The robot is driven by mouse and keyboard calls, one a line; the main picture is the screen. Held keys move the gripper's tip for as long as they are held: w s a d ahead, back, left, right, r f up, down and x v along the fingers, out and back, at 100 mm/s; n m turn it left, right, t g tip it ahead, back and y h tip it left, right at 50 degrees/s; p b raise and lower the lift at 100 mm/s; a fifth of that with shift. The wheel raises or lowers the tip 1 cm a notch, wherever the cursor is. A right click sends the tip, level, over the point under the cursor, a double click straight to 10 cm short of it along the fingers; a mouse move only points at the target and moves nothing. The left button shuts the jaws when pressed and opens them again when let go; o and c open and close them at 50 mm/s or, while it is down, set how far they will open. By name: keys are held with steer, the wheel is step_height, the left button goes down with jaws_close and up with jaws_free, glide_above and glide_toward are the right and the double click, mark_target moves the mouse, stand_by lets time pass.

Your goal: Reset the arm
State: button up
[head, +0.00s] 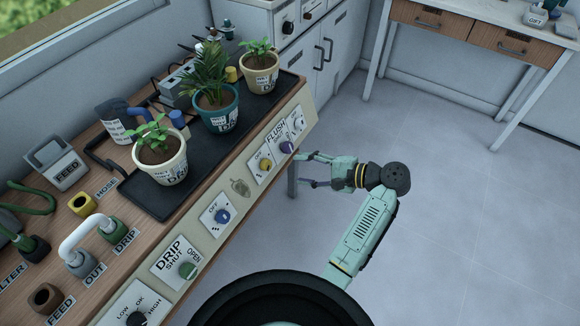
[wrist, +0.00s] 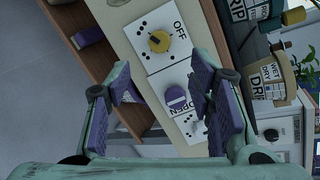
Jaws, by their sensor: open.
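My mint-green arm reaches over the floor beside the bench front in the head view. My gripper (head: 306,169) is open and empty, its two fingers pointing left toward the bench's sloped panel (head: 243,188), close to the FLUSH end. In the wrist view my gripper (wrist: 165,88) shows two spread purple-padded fingers. Between and beyond them are a yellow knob (wrist: 158,42) on a plate marked OFF and a purple knob (wrist: 176,97). Neither knob is between closed fingers. Whether a fingertip touches the panel is hard to tell.
Three potted plants (head: 158,158) stand on a black tray (head: 150,197) on the bench. A blue knob (head: 222,216) and a green DRIP knob (head: 187,270) sit along the panel. A white cabinet (head: 325,50) stands behind. Open grey floor (head: 470,190) lies to the right.

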steer(key=shift+s+d+r, duration=0.2)
steer(key=shift+s+d, duration=0.15)
steer(key=shift+d, duration=0.25)
